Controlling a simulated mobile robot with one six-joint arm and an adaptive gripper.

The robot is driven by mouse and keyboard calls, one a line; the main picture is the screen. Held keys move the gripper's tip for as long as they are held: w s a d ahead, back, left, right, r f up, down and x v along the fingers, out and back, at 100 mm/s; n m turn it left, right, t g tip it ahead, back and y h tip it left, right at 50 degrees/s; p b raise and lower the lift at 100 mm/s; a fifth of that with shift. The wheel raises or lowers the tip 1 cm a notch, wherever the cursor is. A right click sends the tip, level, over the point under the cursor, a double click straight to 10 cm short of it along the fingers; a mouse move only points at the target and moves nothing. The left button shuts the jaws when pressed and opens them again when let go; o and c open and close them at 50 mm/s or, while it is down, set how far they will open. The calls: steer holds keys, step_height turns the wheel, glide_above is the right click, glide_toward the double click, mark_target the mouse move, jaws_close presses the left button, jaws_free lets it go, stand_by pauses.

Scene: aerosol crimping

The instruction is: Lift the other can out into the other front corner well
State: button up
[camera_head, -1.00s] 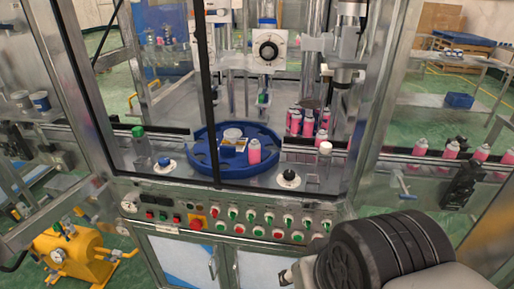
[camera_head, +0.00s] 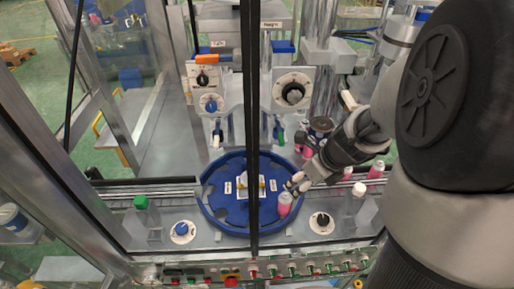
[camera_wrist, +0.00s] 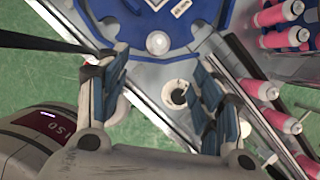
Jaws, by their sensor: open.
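A pink can (camera_head: 285,203) with a pale top stands upright at the front right of the blue turntable (camera_head: 222,213). In the wrist view its round white top (camera_wrist: 157,42) appears from above, in front of the fingertips, with its pink side hidden. My gripper (camera_head: 299,183) is open and empty, close behind and above the can in the head view. In the wrist view my gripper (camera_wrist: 155,70) shows two spread fingers with nothing between them. I cannot tell which recess is the front corner well.
A dark vertical frame bar (camera_head: 253,120) crosses in front of the turntable. A green-capped clear block (camera_head: 147,215) and a white-capped one (camera_head: 355,200) stand at either side. A black knob (camera_head: 321,221) sits right of the can. Several pink cans (camera_wrist: 280,38) stand at right.

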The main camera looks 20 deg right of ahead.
mark_target(287, 195)
steer(key=b+x, duration=0.4)
steer(key=x, duration=0.7)
steer(key=shift+a+b, duration=0.1)
steer(key=shift+b, duration=0.25)
steer(key=b+x, duration=0.1)
steer(key=x, duration=0.1)
steer(key=s+b+x, duration=0.1)
steer(key=b+x, duration=0.1)
steer(key=x, duration=0.1)
steer(key=shift+f+b, duration=0.3)
steer(key=shift+w+f, duration=0.1)
steer(key=shift+w, duration=0.05)
steer(key=shift+c, duration=0.6)
steer(key=c, duration=1)
steer(key=shift+r, duration=0.2)
step_height(287, 195, up, 20)
steer(key=p, duration=1.1)
